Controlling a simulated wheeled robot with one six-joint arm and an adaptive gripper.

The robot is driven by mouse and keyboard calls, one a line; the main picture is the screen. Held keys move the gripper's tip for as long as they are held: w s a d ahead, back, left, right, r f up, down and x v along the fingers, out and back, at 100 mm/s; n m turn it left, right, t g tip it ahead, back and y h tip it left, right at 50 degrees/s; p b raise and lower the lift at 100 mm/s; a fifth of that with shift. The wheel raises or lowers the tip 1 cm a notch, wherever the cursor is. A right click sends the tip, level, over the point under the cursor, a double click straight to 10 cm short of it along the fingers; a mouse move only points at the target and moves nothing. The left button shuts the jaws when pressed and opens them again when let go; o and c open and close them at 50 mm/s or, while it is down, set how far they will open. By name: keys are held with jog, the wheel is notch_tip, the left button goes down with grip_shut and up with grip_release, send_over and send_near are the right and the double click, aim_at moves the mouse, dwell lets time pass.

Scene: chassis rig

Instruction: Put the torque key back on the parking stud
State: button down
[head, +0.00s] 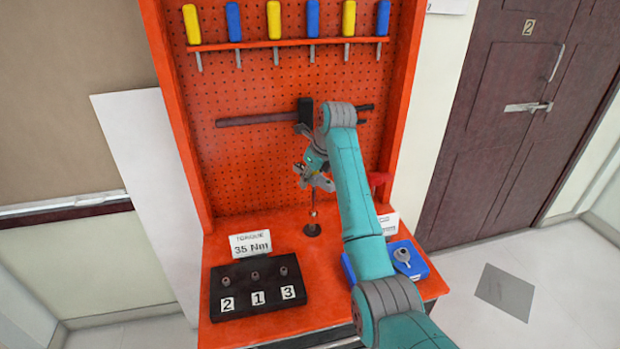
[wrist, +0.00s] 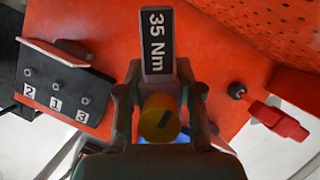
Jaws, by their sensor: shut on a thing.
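My gripper (head: 316,178) is shut on the torque key, above the bench and in front of the pegboard. In the wrist view the torque key (wrist: 158,62) shows a dark "35 Nm" label plate and a round yellow end between the two fingers. In the head view a thin shank (head: 313,205) hangs below my gripper, above a dark round spot (head: 312,231) on the orange bench. I cannot tell whether this spot is the parking stud, or whether the shank touches it. The wrist view hides the area under my gripper.
A black block (head: 258,290) with sockets marked 2, 1, 3 and a "35 Nm" card (head: 250,244) stand left. A blue tray (head: 418,272) holding a grey part (head: 402,256) lies right. A red-handled thing (head: 380,179) stands behind my arm. A hammer (head: 262,118) hangs on the pegboard.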

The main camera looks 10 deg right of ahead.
jog(key=shift+w, duration=0.5)
jog(key=shift+f, duration=2.35)
jog(key=c, duration=0.7)
grip_release()
